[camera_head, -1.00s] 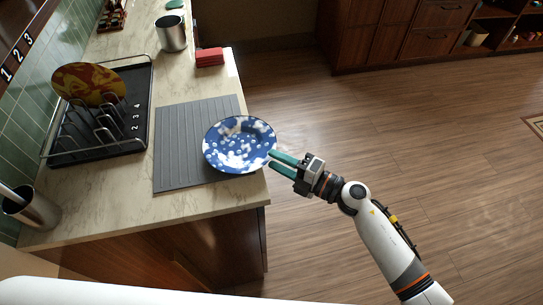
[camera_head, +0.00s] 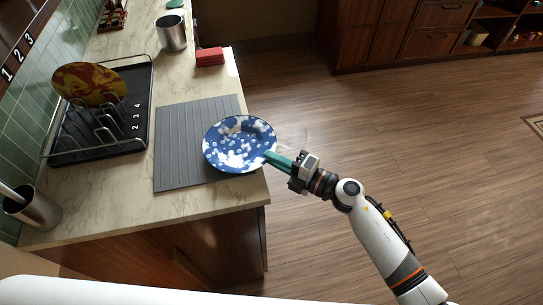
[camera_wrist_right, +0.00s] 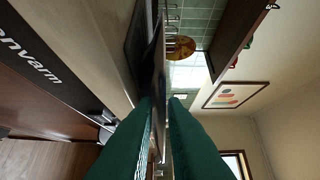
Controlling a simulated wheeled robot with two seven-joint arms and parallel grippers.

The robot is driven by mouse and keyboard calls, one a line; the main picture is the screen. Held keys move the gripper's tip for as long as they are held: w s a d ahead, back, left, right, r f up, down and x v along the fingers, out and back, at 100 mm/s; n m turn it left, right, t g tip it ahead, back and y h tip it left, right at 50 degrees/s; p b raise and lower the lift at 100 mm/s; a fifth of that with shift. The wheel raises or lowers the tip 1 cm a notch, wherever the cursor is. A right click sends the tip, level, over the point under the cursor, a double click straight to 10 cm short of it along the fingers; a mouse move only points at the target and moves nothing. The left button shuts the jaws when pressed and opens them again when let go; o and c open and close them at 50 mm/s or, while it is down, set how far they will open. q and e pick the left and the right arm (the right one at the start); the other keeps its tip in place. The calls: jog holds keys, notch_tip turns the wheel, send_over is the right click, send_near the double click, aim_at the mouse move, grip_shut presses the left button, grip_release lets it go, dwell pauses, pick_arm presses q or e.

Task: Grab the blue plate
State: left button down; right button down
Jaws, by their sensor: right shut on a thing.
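The blue plate (camera_head: 238,143), blue with white patches and dots, rests on the grey ribbed mat (camera_head: 180,150) near the counter's right edge, its right rim reaching toward the edge. My right gripper (camera_head: 272,158) has its green fingers closed on the plate's right rim. My left gripper is not in view.
A black dish rack (camera_head: 105,140) holding a red and yellow plate (camera_head: 88,84) stands left of the mat. A metal pot (camera_head: 171,33) and red blocks (camera_head: 210,57) are at the back. A metal cup (camera_head: 34,210) stands front left. Open floor lies right.

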jog(key=shift+r, duration=0.15)
jog(key=s+d+r+p, duration=0.3)
jog(key=d, duration=0.3)
jog(key=s+d+r+p, duration=0.3)
jog(key=d+r, duration=0.1)
jog(key=d, duration=0.2)
jog(key=shift+s+d+r+p, duration=0.2)
jog(key=shift+d+p, duration=0.05)
jog(key=shift+p, duration=0.05)
dwell(0.5)
